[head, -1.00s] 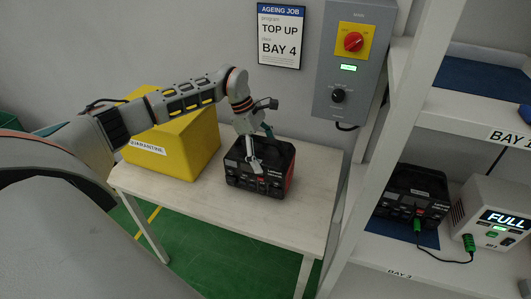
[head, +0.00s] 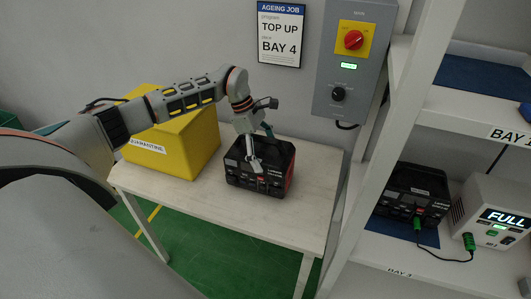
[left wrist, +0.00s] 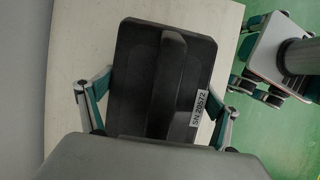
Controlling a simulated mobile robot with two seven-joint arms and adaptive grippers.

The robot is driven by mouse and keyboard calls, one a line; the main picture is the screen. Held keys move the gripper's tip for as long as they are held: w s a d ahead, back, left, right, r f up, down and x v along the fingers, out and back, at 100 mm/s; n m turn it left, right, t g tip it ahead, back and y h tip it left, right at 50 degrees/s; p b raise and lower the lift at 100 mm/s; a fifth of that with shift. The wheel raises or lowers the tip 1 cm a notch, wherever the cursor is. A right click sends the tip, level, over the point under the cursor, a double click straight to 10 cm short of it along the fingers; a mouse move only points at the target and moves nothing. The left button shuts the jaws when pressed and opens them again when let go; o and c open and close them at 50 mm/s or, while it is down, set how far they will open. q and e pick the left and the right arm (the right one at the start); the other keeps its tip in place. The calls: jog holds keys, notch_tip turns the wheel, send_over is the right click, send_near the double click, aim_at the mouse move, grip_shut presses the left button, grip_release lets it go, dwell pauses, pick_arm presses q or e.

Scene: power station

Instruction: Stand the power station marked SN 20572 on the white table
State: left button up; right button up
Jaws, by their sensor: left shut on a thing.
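The power station (head: 259,182), black with red at its side, stands upright on the white table (head: 215,208) in the head view. In the left wrist view its dark top and handle (left wrist: 165,82) show from above, with a white label reading SN 20572 (left wrist: 199,108). My left gripper (head: 256,158) is over it from above. In the left wrist view my left gripper (left wrist: 155,108) has one finger on each side of the station and is shut on it. The underside of the station is hidden.
A yellow crate-like box (head: 185,143) stands on the table to the left. A grey switch panel (head: 354,55) hangs on the wall behind. A white shelf (head: 365,170) at right holds another black station (head: 412,196) cabled to a unit reading FULL (head: 490,212). The table's front right is clear.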

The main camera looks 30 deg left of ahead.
pick_arm(q)
jog(key=shift+w+f, duration=0.1)
jog(key=shift+w, duration=0.05)
dwell(0.6)
jog(key=o, duration=1.9)
jog(key=shift+s+f, duration=0.3)
jog(key=shift+f, duration=0.1)
jog(key=shift+a+r, duration=0.2)
jog(key=shift+r, duration=0.25)
jog(key=v, duration=1.1)
jog(key=shift+r, duration=0.35)
